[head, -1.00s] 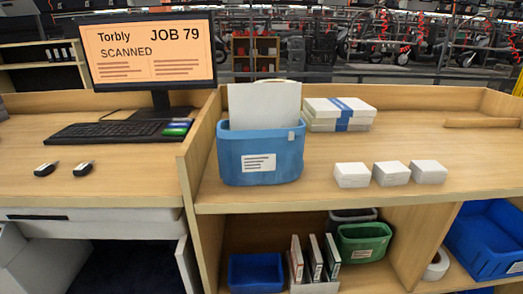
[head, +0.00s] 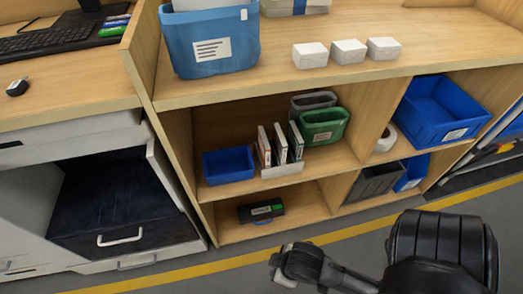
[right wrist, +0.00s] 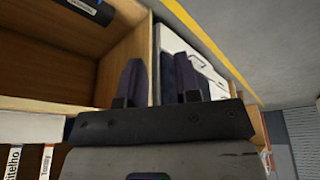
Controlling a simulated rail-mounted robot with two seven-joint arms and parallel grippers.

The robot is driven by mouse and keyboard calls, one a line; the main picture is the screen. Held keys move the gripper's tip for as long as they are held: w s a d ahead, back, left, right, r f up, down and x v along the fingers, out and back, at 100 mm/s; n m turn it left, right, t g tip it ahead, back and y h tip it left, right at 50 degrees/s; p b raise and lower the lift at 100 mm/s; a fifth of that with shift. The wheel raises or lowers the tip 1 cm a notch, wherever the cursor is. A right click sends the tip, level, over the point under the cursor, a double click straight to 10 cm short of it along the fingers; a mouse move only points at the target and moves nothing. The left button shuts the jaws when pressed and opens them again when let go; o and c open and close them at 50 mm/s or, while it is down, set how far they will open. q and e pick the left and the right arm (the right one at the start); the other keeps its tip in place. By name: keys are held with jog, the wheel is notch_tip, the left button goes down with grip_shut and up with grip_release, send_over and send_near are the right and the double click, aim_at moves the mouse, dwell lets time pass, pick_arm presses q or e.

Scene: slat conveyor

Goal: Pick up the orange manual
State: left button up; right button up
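Three thin upright manuals stand in a white holder (head: 283,170) on the middle shelf. The left manual (head: 264,147) looks brownish-orange at its edge, the middle one (head: 280,145) reddish, the right one (head: 295,142) dark green; which is the orange manual is hard to tell. In the right wrist view, two labelled spines (right wrist: 46,162) show at the lower left, partly cut off. My right gripper (head: 283,266) is in front of the shelves, low and apart from the manuals. The right wrist view shows its fingers (right wrist: 160,80) spread with nothing between. My left gripper is out of view.
A small blue bin (head: 228,165) stands left of the holder, a green bin (head: 323,126) behind it to the right. A black case (head: 261,211) lies on the bottom shelf. A wooden divider (head: 350,125) separates the right compartments. The floor in front is clear.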

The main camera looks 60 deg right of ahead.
dwell(0.4)
jog(key=o, duration=0.3)
